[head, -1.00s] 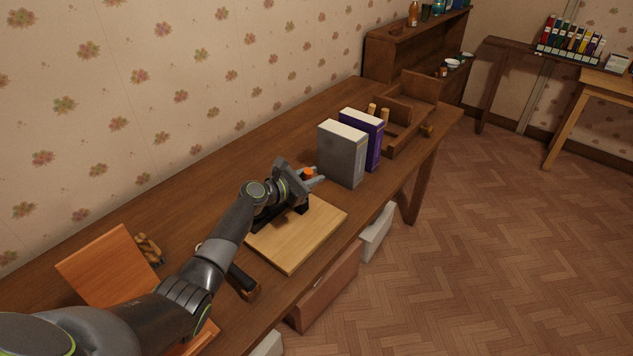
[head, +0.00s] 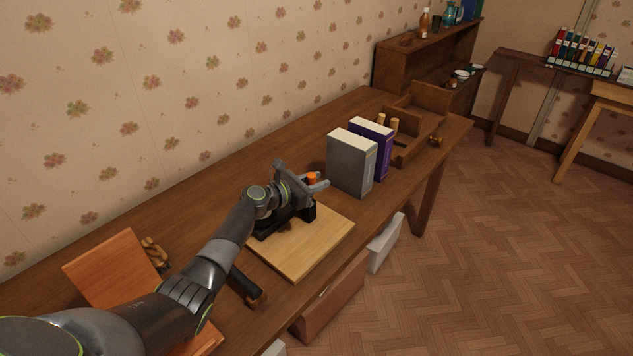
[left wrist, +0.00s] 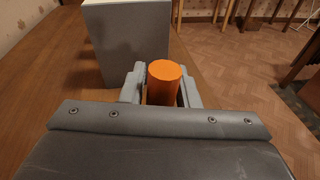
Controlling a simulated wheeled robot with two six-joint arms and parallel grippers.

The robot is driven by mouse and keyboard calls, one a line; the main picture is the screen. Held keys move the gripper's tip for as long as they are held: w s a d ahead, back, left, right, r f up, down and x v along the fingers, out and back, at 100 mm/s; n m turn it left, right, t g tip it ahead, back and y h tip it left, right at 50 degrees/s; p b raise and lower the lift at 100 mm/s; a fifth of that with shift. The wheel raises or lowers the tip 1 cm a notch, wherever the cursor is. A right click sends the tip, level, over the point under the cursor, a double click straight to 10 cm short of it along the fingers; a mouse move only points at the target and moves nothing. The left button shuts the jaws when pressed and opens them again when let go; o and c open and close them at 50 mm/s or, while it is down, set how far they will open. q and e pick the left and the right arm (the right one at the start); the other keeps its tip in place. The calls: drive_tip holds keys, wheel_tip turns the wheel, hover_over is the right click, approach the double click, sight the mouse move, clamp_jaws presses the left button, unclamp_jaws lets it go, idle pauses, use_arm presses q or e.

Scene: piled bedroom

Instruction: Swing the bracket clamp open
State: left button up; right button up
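The bracket clamp has a black base (head: 268,228) on a light wooden board (head: 313,243) on the long table. Its orange handle end (head: 312,178) stands up beyond my left wrist, which hides most of the clamp's arm. In the left wrist view the orange handle (left wrist: 163,82) is between my left gripper's two grey fingers (left wrist: 162,92), which sit close on both sides of it. In the head view the left gripper (head: 318,183) looks shut on that handle. My right gripper is not in view.
A grey box-like book (head: 350,162) and a purple one (head: 383,140) stand just beyond the gripper. A wooden tray (head: 415,140) is farther back. A black-handled tool (head: 246,286) lies near the front edge, and an orange-brown panel (head: 112,270) leans at left.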

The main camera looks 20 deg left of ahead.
use_arm(q)
drive_tip(key=shift+o, duration=1.4)
drive_tip(key=shift+a, duration=0.1)
drive_tip(key=shift+s+a, duration=0.3)
drive_tip(key=shift+s, duration=0.25)
drive_tip(key=v, duration=1.6)
